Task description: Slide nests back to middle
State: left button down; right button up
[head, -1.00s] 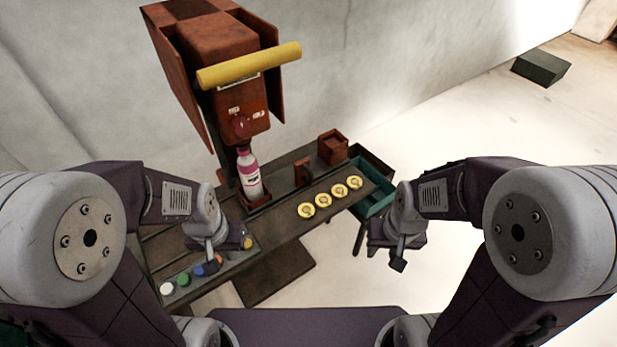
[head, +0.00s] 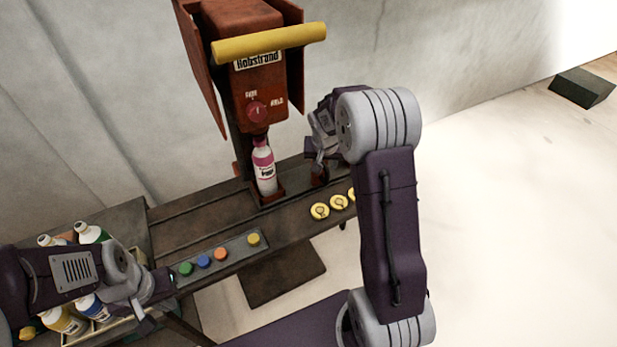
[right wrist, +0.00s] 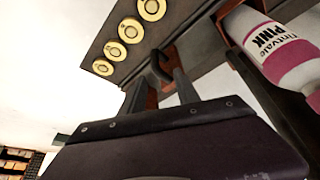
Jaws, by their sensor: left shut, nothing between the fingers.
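A red-brown nest (head: 270,199) holds an upright white bottle with a pink cap and label (head: 264,172) under the red machine; the bottle also shows at the right of the right wrist view (right wrist: 280,48). A second red-brown nest (head: 319,178) stands to its right on the rail, partly hidden by my right gripper (head: 316,160). In the right wrist view my right gripper's fingers (right wrist: 162,85) stand apart, with a red-brown part of this nest between them; firm contact cannot be told. My left gripper (head: 166,284) is shut and empty beside the cap strip.
The machine (head: 243,85) with its yellow bar overhangs the rail. Yellow round discs (head: 320,211) lie along the bench front, partly behind my right arm. A strip of coloured caps (head: 221,254) lies left. Several bottles (head: 66,320) stand in a crate near my left arm.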

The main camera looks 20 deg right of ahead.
aim_at(327, 172)
jog(key=x, duration=0.6)
jog(key=p+x, duration=0.1)
jog(key=x, duration=0.2)
jog(key=shift+s+d+f, duration=0.2)
jog(key=shift+s+d, duration=0.1)
jog(key=shift+d, duration=0.05)
jog(key=shift+c, duration=0.4)
jog(key=shift+a, duration=0.1)
grip_shut()
dwell(0.5)
